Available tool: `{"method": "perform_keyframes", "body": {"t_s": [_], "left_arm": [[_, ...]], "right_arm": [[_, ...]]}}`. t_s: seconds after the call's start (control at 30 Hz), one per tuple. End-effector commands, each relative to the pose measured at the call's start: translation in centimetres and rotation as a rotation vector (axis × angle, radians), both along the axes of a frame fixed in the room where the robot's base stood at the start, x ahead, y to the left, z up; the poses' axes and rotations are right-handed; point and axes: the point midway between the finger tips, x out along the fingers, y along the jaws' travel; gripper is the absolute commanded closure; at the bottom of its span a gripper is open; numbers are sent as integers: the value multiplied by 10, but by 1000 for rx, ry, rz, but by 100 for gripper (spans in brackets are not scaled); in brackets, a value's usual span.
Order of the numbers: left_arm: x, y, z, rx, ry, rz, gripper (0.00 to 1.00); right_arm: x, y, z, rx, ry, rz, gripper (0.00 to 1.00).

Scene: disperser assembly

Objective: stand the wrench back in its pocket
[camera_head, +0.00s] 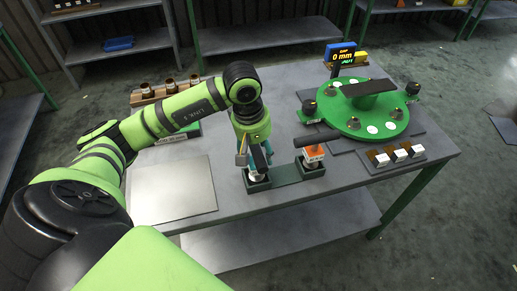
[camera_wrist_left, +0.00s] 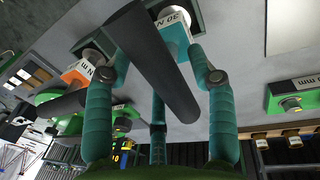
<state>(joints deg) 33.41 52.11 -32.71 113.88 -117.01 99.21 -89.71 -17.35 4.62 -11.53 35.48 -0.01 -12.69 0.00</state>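The wrench with a teal block marked 30 N m (camera_wrist_left: 176,38) and a long dark handle (camera_wrist_left: 150,55) is between the fingers of my left gripper (camera_wrist_left: 160,52). The fingertips bend inward against it from both sides. In the head view my left gripper (camera_head: 254,158) points down over the left dark pocket (camera_head: 259,186). The wrench's pale lower end (camera_head: 257,172) is at that pocket's opening. I cannot tell whether it rests on the bottom. A second wrench with an orange block (camera_head: 314,153) stands in the right pocket (camera_head: 312,170). My right gripper is not in view.
A green round fixture (camera_head: 365,113) with a dark bar and a 0 mm display (camera_head: 346,56) stands at the right. A tray of small parts (camera_head: 397,158) is at the front right. A bare metal plate (camera_head: 172,190) lies left of the pockets. A rack (camera_head: 163,91) stands at the back left.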

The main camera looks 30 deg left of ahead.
Motion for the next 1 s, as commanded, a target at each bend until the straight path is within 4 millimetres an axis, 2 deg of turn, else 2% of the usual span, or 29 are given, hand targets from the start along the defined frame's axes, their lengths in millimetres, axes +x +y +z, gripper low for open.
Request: {"method": "perform_keyframes", "body": {"t_s": [0.37,0.43,0.57,0.8,1.0], "left_arm": [[0,0,4,0,1,0,38],[0,1,8,1,-3,0,38],[-2,3,30,1,-8,0,38],[-8,8,84,0,-8,1,38],[-13,11,113,1,-2,1,38]], "right_arm": [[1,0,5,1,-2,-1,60],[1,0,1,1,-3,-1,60],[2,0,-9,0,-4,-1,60],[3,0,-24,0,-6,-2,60],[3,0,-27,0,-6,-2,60]]}}
